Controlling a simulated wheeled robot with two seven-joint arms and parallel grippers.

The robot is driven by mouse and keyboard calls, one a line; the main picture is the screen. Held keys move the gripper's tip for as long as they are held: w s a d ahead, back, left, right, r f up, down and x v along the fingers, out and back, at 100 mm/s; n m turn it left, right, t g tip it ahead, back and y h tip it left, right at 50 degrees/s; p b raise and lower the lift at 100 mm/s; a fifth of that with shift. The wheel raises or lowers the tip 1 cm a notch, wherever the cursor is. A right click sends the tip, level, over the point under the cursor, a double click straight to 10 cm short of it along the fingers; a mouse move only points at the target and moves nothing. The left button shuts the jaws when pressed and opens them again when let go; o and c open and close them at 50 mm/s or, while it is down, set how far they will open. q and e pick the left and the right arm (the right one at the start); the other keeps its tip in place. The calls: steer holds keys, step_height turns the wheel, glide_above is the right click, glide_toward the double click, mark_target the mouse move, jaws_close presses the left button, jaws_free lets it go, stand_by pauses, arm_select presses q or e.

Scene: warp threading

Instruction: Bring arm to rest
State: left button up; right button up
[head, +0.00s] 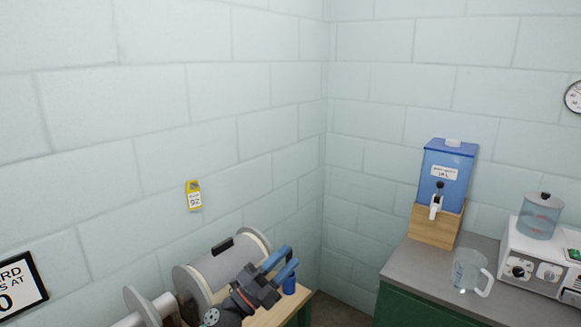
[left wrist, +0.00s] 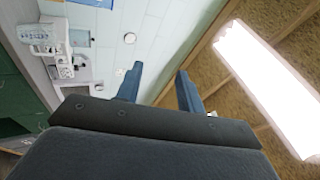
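My left gripper (head: 279,262) is in the lower middle of the head view, in front of a grey cylinder lying on its side on a wooden table. Its two blue fingers stand apart with nothing between them. In the left wrist view the same open fingers (left wrist: 158,88) point toward the wall and ceiling, and the gap between them is empty. My right gripper is in neither view.
At right, a grey counter (head: 430,268) bears a blue dispenser (head: 447,178), a clear jug (head: 470,272) and a white machine (head: 540,260).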

arm_select(q)
steer(key=s+a+f+n+t+y, duration=0.1)
steer(key=s+a+f+n+y, duration=0.3)
steer(key=a+f+n+y, duration=0.55)
steer(key=s+a+f+n+y, duration=0.4)
steer(key=a+f+n+y, duration=0.3)
steer(key=f+n+y, duration=0.45)
steer(key=s+a+f+n+g+h, duration=0.15)
steer(key=s+f+g, duration=0.25)
steer(key=s, duration=0.5)
steer(key=s+a+f+n+g, duration=0.1)
steer(key=s+f+n+g, duration=0.1)
steer(key=s+f+g, duration=0.45)
steer(key=s+a+f+n+g+h, duration=0.1)
steer(key=s+f+n, duration=0.15)
steer(key=s, duration=0.75)
step_height(320, 180, down, 25)
steer(key=w+d+m+g, duration=0.1)
steer(key=w+d, duration=0.1)
steer(key=s+f, duration=0.4)
steer(key=f, duration=0.7)
steer(key=s+f, duration=0.4)
steer(key=f, duration=0.8)
steer(key=shift+s+f+g, duration=0.15)
steer(key=shift+g, duration=0.3)
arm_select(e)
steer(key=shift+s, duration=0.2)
